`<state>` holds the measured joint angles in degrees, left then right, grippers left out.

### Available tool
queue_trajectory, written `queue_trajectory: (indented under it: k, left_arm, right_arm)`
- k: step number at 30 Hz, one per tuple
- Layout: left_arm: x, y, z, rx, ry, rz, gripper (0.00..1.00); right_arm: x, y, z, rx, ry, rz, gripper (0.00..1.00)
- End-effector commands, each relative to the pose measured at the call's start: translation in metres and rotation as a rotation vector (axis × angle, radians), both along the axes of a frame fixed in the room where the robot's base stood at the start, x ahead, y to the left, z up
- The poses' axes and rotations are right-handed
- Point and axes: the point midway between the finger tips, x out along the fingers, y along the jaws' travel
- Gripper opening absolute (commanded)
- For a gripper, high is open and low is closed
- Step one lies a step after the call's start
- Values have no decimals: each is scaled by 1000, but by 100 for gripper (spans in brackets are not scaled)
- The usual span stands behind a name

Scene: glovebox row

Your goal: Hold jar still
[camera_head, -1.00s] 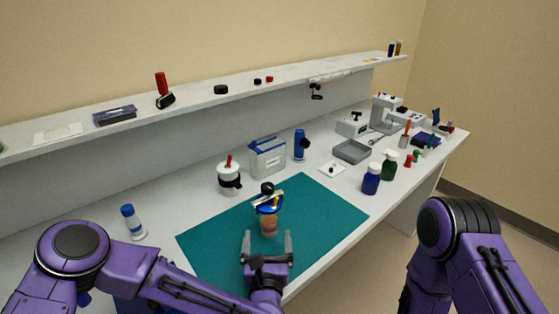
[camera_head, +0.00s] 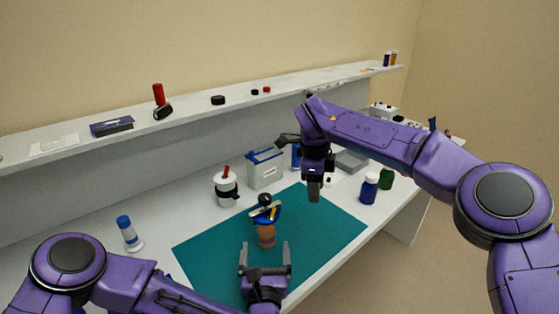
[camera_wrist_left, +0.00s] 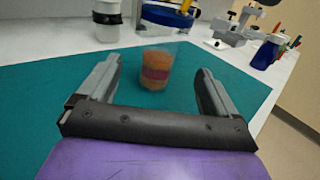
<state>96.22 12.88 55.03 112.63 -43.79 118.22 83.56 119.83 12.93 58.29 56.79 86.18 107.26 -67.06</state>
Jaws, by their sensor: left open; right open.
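An amber jar (camera_head: 266,236) with a reddish band stands upright on the teal mat (camera_head: 205,250). A blue and yellow tool with a dark knob (camera_head: 265,208) sits at its top; how they join is unclear. My left gripper (camera_head: 265,254) is open just in front of the jar. In the left wrist view the jar (camera_wrist_left: 155,72) stands upright between the lines of the two fingers, slightly beyond their tips and untouched. My right gripper (camera_head: 314,188) is open, pointing down above the mat's back right part, apart from the jar.
A white pot with a dark band (camera_head: 226,189) and a clear blue-lidded box (camera_head: 265,168) stand behind the mat. Blue (camera_head: 369,188) and green (camera_head: 386,179) bottles stand at right. A blue-capped bottle (camera_head: 130,233) stands at left. The shelf (camera_head: 190,111) runs along the back.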

Motion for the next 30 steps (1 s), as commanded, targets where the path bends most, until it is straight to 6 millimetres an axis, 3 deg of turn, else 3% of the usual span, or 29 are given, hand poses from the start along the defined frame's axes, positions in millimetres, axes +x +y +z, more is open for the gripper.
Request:
queue_trajectory:
  k: [3,6,9,14,24,30]
  left_arm:
    - [0,0,0,0,0,0,92]
    - [0,1,0,0,0,1,92]
    - [0,1,0,0,0,1,92]
    - [14,0,0,0,-2,3,92]
    - [83,-3,0,1,0,3,92]
    - [104,-5,0,0,-1,0,92]
  right_arm:
    - [-6,49,45,226,17,168,43]
    - [-12,73,72,355,18,274,43]
    - [-16,85,87,422,14,332,43]
    - [-17,88,91,442,13,350,43]
    - [-17,87,91,438,12,347,43]
    - [-17,87,90,437,13,346,43]
